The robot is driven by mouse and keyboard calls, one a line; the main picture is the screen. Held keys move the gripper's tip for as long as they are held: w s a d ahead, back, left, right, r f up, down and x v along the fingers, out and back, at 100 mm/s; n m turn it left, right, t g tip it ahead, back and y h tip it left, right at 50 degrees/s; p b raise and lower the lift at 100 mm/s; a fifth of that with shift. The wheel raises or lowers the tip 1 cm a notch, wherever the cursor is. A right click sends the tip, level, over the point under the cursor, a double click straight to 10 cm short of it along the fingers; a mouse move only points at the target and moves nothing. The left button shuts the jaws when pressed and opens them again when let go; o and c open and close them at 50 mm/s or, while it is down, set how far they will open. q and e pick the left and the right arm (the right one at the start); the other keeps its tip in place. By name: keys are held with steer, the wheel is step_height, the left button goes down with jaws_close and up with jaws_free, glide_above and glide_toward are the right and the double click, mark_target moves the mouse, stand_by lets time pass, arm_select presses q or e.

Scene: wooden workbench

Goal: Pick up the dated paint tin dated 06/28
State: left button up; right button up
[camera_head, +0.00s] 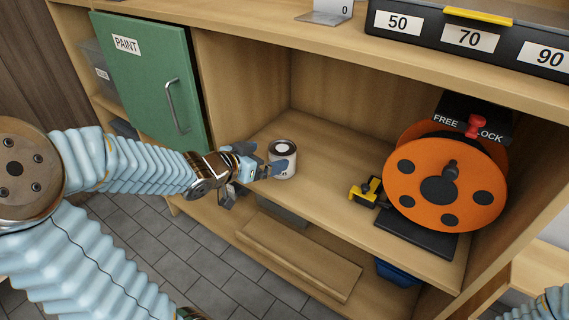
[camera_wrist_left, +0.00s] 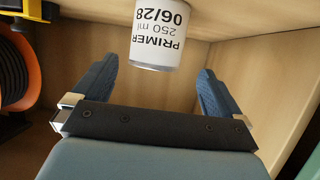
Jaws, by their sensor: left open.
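The paint tin (camera_head: 283,163) is a small white can with a dark ring on its top, standing upright on the open shelf. In the left wrist view the tin (camera_wrist_left: 158,35) appears upside down, its label reading PRIMER, 250 ml and 06/28. My left gripper (camera_head: 270,164) is open at the tin, reaching in from the left. In the left wrist view its two blue fingers (camera_wrist_left: 157,82) are spread wide, with the tin ahead between their lines and no contact visible there. My right gripper is not visible; only a bit of that arm shows at the lower right corner.
An orange cable reel (camera_head: 440,185) with a FREE/LOCK plate stands to the right on the shelf, a yellow clamp-like item (camera_head: 366,191) beside it. A green PAINT door (camera_head: 150,80) stands at the left. A black bin (camera_head: 470,42) sits above. Shelf behind the tin is clear.

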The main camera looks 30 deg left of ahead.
mark_target(282, 153)
arm_select(q)
steer(key=shift+x, duration=0.95)
steer(key=x, duration=0.1)
steer(key=b+x, duration=0.1)
steer(key=x, duration=0.3)
steer(key=shift+d+f, duration=0.2)
steer(key=shift+d, duration=0.1)
steer(key=shift+c, duration=0.5)
steer(key=c, duration=0.9)
steer(key=shift+c, duration=1.1)
steer(key=shift+r, duration=0.15)
